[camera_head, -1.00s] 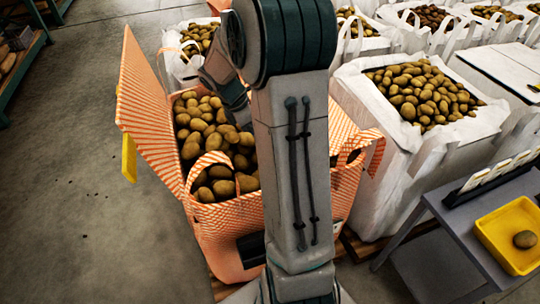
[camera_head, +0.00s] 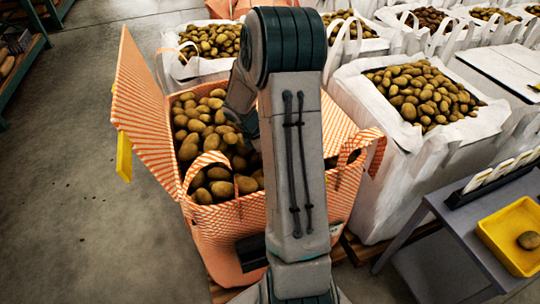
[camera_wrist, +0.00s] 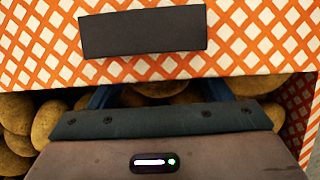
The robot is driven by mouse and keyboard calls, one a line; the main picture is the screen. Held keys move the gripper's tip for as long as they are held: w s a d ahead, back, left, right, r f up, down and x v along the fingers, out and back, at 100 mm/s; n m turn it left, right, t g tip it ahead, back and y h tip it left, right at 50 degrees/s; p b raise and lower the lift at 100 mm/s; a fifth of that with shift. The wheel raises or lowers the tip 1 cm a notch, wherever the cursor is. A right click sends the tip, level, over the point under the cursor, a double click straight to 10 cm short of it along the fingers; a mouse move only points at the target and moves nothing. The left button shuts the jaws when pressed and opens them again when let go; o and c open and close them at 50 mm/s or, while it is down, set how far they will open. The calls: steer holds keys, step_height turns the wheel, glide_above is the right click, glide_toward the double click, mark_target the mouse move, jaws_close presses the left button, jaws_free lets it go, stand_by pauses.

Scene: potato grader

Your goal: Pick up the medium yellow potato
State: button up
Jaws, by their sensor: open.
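Many yellow-brown potatoes (camera_head: 205,120) fill the open orange-and-white bag (camera_head: 215,240); I cannot tell which of them is the medium yellow one. My arm comes down over the bag and hides its right part and my gripper in the head view. In the wrist view my gripper (camera_wrist: 158,90) is open, its dark fingers partly hidden behind its own body. It is inside the bag, close over the potatoes. A potato (camera_wrist: 158,88) shows between the fingers, partly covered; I see no grip on it. More potatoes (camera_wrist: 45,122) lie to the left.
The bag's checked wall with a dark patch (camera_wrist: 142,33) stands close in front of the gripper. White bags of potatoes (camera_head: 375,150) stand to the right and behind. A grey table (camera_head: 440,215) at right holds a yellow tray (camera_head: 490,238) with one potato. Floor at left is clear.

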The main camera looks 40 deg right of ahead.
steer(key=shift+r, duration=0.1)
steer(key=c, duration=0.8)
steer(key=shift+o, duration=0.2)
steer(key=shift+r, duration=0.1)
steer(key=shift+r, duration=0.2)
steer(key=a, duration=0.2)
steer(key=w+a, duration=0.1)
steer(key=a, duration=0.1)
steer(key=shift+r, duration=0.25)
step_height(320, 180, up, 14)
steer(key=p, duration=0.2)
